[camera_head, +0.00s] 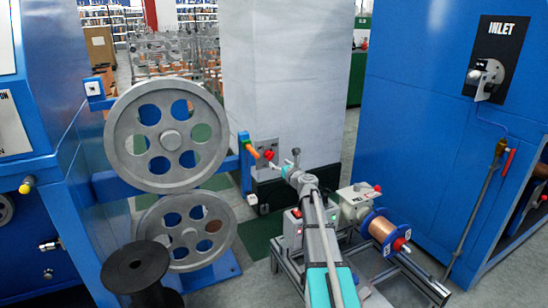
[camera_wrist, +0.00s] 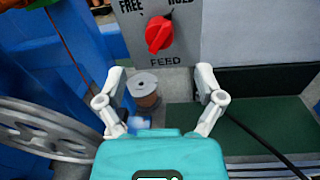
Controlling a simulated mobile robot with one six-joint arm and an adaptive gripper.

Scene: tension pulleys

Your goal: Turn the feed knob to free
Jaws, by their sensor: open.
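The red feed knob (camera_wrist: 158,34) sits on a grey plate (camera_wrist: 190,48) marked FREE at upper left, HOLD at upper right and FEED below. The knob looks tilted with its upper end toward HOLD. The knob also shows small in the head view (camera_head: 268,154), on the plate at the foot of the pale column. My gripper (camera_wrist: 161,80) is open and empty, with its two fingers spread below the knob in the wrist view and not touching it. In the head view my gripper (camera_head: 291,164) is just right of the knob.
Two large grey spoked wheels (camera_head: 166,135) stand on the blue frame left of the knob. An orange handle (camera_head: 252,151) sticks out close beside the plate. A copper wire spool (camera_head: 383,230) is at the right, and a dark spool (camera_head: 136,268) at lower left.

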